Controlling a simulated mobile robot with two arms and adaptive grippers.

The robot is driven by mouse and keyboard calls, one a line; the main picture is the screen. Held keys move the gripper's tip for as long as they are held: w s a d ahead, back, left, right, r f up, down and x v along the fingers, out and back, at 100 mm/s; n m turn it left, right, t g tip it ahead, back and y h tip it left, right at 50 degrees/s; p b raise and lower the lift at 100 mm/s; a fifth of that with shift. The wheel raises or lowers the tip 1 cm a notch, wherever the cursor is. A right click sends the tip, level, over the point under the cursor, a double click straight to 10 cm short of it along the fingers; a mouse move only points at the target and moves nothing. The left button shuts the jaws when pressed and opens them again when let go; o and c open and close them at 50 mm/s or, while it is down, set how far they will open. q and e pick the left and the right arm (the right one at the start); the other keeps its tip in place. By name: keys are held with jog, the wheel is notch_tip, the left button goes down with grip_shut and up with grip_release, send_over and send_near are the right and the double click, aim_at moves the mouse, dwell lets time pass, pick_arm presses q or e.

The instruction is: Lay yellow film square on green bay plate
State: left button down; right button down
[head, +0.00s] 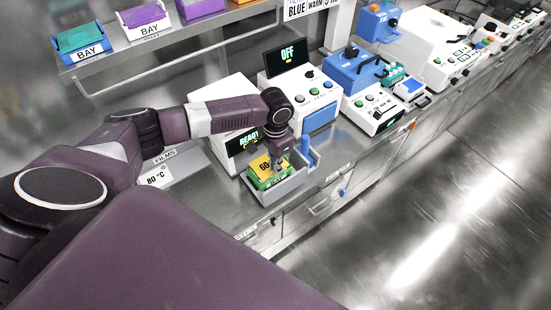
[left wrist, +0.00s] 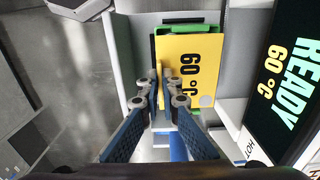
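The yellow film square (head: 261,166), printed 60 °C, is over the green bay plate (head: 270,183) in a grey tray in front of the READY machine. In the left wrist view the film (left wrist: 200,85) covers most of the plate; green (left wrist: 190,29) shows along its top edge. I cannot tell whether film and plate touch everywhere. My left gripper (head: 277,156) is low over the film. In the left wrist view its fingertips (left wrist: 163,84) are close together on a raised yellow tab near the film's left edge. My right gripper is out of view.
The READY machine (head: 236,147) reads 60 °C in the wrist view. The grey tray (head: 262,197) has a blue part (head: 309,153) beside it. An OFF machine (head: 312,91) and other devices stand to the right. A shelf with BAY holders (head: 88,54) hangs above left.

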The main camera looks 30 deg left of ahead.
pick_arm(q)
jog(key=shift+f, duration=0.6)
jog(key=c, duration=2.1)
grip_release()
jog(key=shift+r, duration=0.35)
notch_tip(320, 180, up, 11)
jog(key=shift+r, duration=0.2)
